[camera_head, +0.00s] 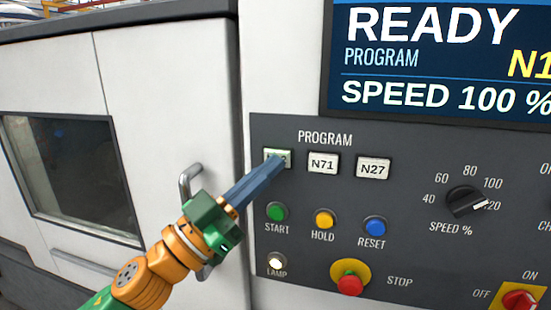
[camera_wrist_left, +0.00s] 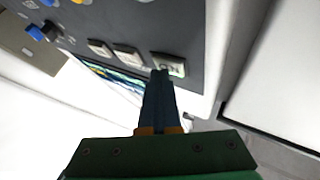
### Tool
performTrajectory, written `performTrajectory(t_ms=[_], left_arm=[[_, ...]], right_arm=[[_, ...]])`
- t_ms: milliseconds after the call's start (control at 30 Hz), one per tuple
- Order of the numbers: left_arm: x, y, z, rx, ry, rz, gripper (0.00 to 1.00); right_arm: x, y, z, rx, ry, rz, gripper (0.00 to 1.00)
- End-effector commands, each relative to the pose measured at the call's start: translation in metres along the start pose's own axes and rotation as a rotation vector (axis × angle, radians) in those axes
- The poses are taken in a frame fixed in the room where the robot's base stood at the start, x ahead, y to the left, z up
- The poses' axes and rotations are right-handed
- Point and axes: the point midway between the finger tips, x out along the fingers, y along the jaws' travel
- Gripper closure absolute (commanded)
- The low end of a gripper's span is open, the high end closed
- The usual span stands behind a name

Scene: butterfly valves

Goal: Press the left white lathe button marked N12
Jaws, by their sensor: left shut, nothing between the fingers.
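The left white button (camera_head: 287,154), its label mostly covered by my fingertips, sits at the left of the PROGRAM row on the dark lathe panel. My left gripper (camera_head: 277,163) is shut and empty, its blue fingers pointing up and right at this button. In the left wrist view the fingertips (camera_wrist_left: 160,72) overlap the lower left part of the button (camera_wrist_left: 174,67). They are at or very near its face; I cannot tell whether they touch or whether the button is pushed in. My right gripper is not in view.
White buttons N71 (camera_head: 323,163) and N27 (camera_head: 373,168) sit to the right. Below are green START (camera_head: 277,212), yellow HOLD (camera_head: 324,219) and blue RESET (camera_head: 375,226) buttons. A red STOP knob (camera_head: 350,284) sits lower. A door handle (camera_head: 187,182) stands out left of the panel. The screen (camera_head: 440,60) reads READY.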

Motion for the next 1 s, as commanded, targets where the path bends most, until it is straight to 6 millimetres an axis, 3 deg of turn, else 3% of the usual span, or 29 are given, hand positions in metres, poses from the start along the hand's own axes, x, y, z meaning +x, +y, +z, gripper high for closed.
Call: performTrajectory(t_ms=[1000], left_arm=[[-0.011, 0.009, -0.008, 0.0, 0.0, -0.001, 1.0]], right_arm=[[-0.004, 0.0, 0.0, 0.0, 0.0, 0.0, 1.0]])
